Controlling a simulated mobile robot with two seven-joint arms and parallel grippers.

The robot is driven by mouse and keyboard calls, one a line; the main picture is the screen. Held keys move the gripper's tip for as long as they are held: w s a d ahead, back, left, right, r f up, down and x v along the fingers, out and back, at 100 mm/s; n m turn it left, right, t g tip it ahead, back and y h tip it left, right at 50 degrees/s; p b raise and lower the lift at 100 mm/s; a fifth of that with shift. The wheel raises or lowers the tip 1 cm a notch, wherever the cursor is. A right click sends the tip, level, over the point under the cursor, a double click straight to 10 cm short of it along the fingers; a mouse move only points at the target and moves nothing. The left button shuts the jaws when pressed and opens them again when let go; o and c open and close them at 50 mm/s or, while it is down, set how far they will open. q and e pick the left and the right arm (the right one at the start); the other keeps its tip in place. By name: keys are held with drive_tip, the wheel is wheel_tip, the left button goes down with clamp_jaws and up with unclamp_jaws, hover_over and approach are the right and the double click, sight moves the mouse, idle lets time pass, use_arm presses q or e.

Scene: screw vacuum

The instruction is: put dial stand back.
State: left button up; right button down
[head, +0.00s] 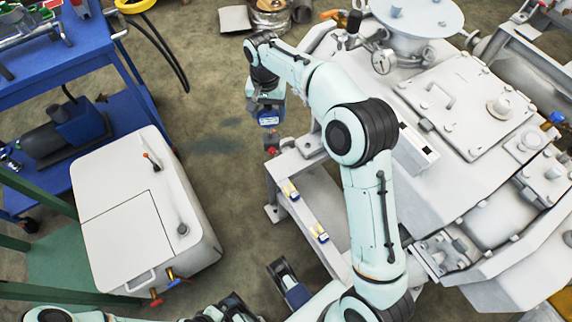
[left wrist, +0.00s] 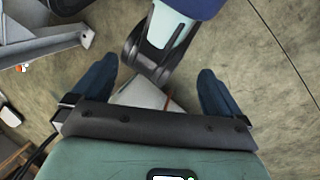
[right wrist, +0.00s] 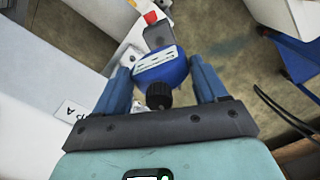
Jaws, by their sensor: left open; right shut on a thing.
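My right gripper (head: 266,100) is shut on a blue block, seemingly the dial stand (head: 268,119), above the grey frame's left end. In the right wrist view the dial stand (right wrist: 163,66) shows a white labelled face and a black knob, between the fingers of my right gripper (right wrist: 162,84). A red part (head: 271,151) shows just below it; whether they touch is unclear. My left gripper (left wrist: 140,85) is open in the left wrist view, its fingers apart, with nothing clearly held.
A white cabinet unit (head: 130,240) stands at the left, by a blue cart (head: 60,70). Open floor (head: 215,120) lies between them.

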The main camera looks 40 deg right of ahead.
drive_tip(key=d+r+m, duration=0.2)
drive_tip(key=d+m, duration=0.2)
drive_tip(key=d, duration=0.2)
use_arm(q)
drive_tip(key=w+a+f+t+y+b, duration=0.1)
drive_tip(key=w+a+f+b, duration=0.3)
drive_tip(key=w, duration=0.4)
drive_tip(key=shift+w+f+n+t+b, duration=0.4)
drive_tip(key=shift+f+t+b, duration=0.45)
drive_tip(key=shift+f, duration=0.5)
use_arm(e)
wheel_tip(320, 180, down, 20)
drive_tip(key=shift+s+f, duration=0.15)
drive_tip(key=shift+s, duration=0.15)
use_arm(q)
drive_tip(key=shift+a, duration=0.15)
use_arm(e)
drive_tip(key=shift+f, duration=0.1)
drive_tip(key=shift+c, duration=0.2)
unclamp_jaws()
drive_tip(key=shift+f, duration=0.1)
use_arm(q)
drive_tip(key=s+d+r+g+p, duration=0.1)
drive_tip(key=s+d+r+p, duration=0.1)
drive_tip(key=s+r+p, duration=0.1)
drive_tip(key=shift+s+d, duration=0.15)
drive_tip(key=shift+s, duration=0.65)
use_arm(e)
wheel_tip(320, 180, up, 12)
drive_tip(key=shift+r, duration=0.2)
